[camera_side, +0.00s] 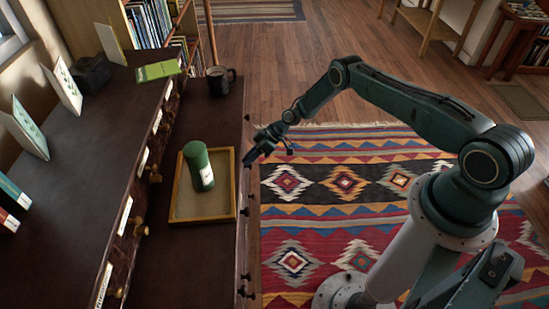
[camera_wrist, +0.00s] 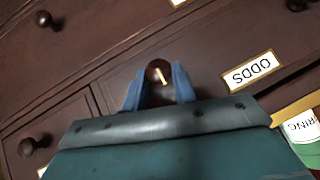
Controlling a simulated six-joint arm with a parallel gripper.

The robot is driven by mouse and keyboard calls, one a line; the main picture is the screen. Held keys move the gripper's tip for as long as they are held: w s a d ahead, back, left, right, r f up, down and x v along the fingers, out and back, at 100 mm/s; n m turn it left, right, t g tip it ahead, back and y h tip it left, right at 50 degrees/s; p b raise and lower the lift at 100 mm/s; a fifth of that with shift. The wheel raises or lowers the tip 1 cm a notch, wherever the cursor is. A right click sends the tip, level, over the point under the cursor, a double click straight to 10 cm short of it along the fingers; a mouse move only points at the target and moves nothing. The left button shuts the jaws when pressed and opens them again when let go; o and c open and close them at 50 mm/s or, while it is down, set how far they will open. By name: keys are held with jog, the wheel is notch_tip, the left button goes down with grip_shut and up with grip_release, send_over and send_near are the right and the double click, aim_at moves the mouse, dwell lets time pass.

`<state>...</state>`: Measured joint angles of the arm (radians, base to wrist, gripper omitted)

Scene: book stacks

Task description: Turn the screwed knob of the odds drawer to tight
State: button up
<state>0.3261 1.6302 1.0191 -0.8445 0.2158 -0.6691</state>
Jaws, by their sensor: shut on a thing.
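The odds drawer's dark, round knob (camera_wrist: 158,68) sits between my gripper's two blue fingers in the wrist view. A short pale mark runs across its face, slightly tilted from upright. The drawer's label (camera_wrist: 251,72), reading ODDS, is to the right of the knob and appears upside down. My gripper (camera_wrist: 160,84) is shut on the knob, one finger on each side. In the side view my gripper (camera_side: 252,158) reaches the cabinet's front edge, and the knob there is hidden behind it.
Other dark knobs (camera_wrist: 43,18) and (camera_wrist: 27,147) stand on neighbouring drawer fronts. On the ledge above, a wooden tray (camera_side: 205,217) holds a green cylinder (camera_side: 198,166). A dark mug (camera_side: 219,80) stands farther back. A patterned rug (camera_side: 345,220) covers the floor beside the cabinet.

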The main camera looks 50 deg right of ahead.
dwell(0.4)
jog(key=o, duration=1)
jog(key=v, duration=1.4)
jog(key=shift+w+f, duration=0.1)
jog(key=shift+w, duration=0.05)
